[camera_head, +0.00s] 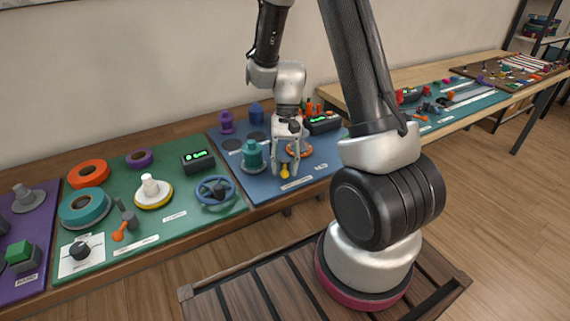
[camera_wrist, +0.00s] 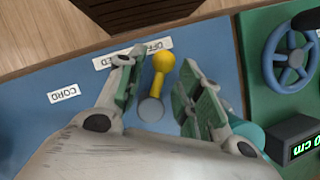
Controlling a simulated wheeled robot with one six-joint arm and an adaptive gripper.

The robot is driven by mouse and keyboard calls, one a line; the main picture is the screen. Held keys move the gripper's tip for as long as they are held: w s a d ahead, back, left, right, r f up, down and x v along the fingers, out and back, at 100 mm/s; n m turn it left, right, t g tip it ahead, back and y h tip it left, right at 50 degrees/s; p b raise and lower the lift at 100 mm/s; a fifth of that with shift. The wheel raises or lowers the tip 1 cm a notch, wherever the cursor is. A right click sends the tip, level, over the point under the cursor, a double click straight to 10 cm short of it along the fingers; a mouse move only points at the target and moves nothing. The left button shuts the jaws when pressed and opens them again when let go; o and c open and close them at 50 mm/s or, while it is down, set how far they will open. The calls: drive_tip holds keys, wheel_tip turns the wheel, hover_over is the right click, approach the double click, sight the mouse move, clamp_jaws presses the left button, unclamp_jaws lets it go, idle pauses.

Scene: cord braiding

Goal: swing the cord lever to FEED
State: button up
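The cord lever (camera_wrist: 157,82) is yellow with a round knob, on a grey round pivot (camera_wrist: 150,108) on the blue panel. Its knob points toward the OFF end of a white label strip (camera_wrist: 150,49); the FEED end is partly hidden by a finger. In the head view the lever (camera_head: 285,171) shows below my gripper (camera_head: 285,162). In the wrist view my gripper (camera_wrist: 158,85) is open, one finger on each side of the lever. Gaps show between the lever and both fingers.
A CORD label (camera_wrist: 64,94) lies left of the lever in the wrist view. A teal spool (camera_head: 252,156) stands close left of my gripper in the head view. A blue handwheel (camera_head: 215,190) and a display box (camera_head: 198,161) sit on the green panel.

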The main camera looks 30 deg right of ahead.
clamp_jaws()
drive_tip(key=shift+n, duration=0.4)
drive_tip(key=n, duration=0.1)
drive_tip(key=n+h, duration=0.1)
drive_tip(key=shift+s+d+n+g, duration=0.15)
drive_tip(key=shift+d+n+g, duration=0.15)
drive_tip(key=shift+d+n, duration=0.1)
drive_tip(key=n+h, duration=0.1)
drive_tip(key=n, duration=0.1)
drive_tip(key=d+n, duration=0.1)
drive_tip(key=shift+n+h, duration=0.4)
drive_tip(key=n, duration=0.1)
drive_tip(key=d+n+h, duration=0.1)
drive_tip(key=n, duration=0.1)
drive_tip(key=n+h, duration=0.1)
drive_tip(key=n, duration=0.1)
drive_tip(key=shift+w+d, duration=0.25)
drive_tip(key=shift+d, duration=0.05)
drive_tip(key=shift+n, duration=0.3)
drive_tip(key=shift+o, duration=0.5)
unclamp_jaws()
